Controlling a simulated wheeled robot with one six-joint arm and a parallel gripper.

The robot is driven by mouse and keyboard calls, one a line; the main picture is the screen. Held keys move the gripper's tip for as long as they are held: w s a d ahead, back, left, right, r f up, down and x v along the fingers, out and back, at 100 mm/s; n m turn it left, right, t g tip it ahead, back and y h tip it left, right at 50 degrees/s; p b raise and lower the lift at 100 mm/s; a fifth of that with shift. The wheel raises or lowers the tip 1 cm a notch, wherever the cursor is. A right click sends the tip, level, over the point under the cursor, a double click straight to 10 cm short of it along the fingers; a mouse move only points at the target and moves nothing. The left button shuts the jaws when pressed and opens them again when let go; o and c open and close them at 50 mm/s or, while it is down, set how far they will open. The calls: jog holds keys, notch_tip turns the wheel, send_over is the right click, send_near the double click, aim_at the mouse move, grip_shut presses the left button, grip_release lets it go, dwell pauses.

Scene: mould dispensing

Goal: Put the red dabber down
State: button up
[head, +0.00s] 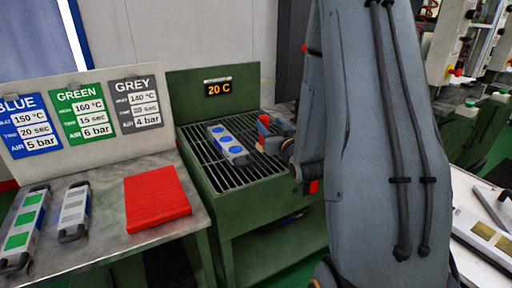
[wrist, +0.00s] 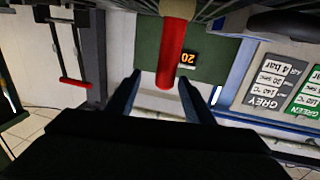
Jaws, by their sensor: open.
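The red dabber (head: 264,120) shows in the head view by the right side of the grate, next to my gripper (head: 275,139). In the wrist view, which is upside down, the red dabber (wrist: 172,55) is a red cylinder reaching in from the top edge. Its rounded end lies between or just beyond the two blue fingertips of my gripper (wrist: 160,80). The fingers are apart, with a visible gap on each side of the red cylinder.
A mould with blue cavities (head: 228,143) lies on the grate of the green station (head: 245,212), whose display reads 20 C. On the left table (head: 105,201) are a red folded cloth (head: 156,197), a green mould (head: 25,229) and a grey mould (head: 74,210), before the settings board (head: 88,70).

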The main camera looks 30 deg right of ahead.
aim_at(265, 123)
jog(key=w, duration=0.2)
jog(key=w+p, duration=0.1)
jog(key=shift+w+a, duration=0.4)
jog(key=w, duration=0.3)
jog(key=w+p, duration=0.1)
jog(key=shift+w+d, duration=0.15)
jog(key=shift+d, duration=0.25)
grip_shut()
